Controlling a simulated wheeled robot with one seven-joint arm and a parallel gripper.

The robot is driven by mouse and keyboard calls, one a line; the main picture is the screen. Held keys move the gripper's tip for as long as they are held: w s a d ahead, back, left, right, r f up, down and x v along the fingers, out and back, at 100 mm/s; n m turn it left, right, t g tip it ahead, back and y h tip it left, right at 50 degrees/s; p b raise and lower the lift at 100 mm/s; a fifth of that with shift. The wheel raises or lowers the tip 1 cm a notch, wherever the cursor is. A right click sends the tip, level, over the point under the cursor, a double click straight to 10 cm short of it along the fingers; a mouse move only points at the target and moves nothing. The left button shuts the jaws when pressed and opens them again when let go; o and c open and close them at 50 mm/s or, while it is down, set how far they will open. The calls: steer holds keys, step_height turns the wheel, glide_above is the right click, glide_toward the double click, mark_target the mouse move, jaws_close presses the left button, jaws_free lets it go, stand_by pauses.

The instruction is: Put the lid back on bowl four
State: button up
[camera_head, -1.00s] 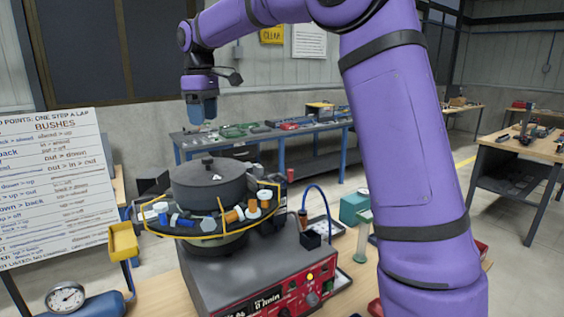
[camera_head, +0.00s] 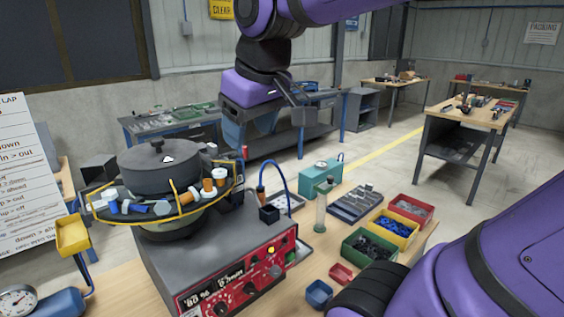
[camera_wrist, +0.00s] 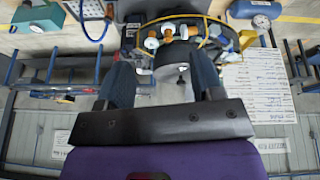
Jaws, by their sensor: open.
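A dark grey round bowl (camera_head: 160,178) stands on top of the feeder machine, with a lid (camera_head: 140,158) with a black knob resting on it. A small white mark shows on the lid. No number four is legible on it. A ring track (camera_head: 130,217) with orange, blue and white parts runs around the bowl. My gripper (camera_head: 248,135) is open and empty, up and to the right of the bowl. In the wrist view my gripper's two blue fingers (camera_wrist: 162,62) are apart, and the dark bowl (camera_wrist: 172,55) shows beyond them with its knob.
The red control box (camera_head: 240,280) is under the feeder. Green (camera_head: 368,248), yellow (camera_head: 393,228) and red (camera_head: 411,209) bins stand on the right of the bench. A yellow chute tray (camera_head: 72,234) and a gauge (camera_head: 17,302) are at left. A blue hose arches behind the box.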

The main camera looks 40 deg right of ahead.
steer(key=s+d+f+m+t, duration=0.1)
steer(key=s+f, duration=0.3)
steer(key=s, duration=0.2)
steer(key=shift+s+f+m, duration=0.15)
steer(key=shift+f+m, duration=0.15)
steer(key=shift+f, duration=0.05)
steer(key=shift+d, duration=0.1)
stand_by(0.6)
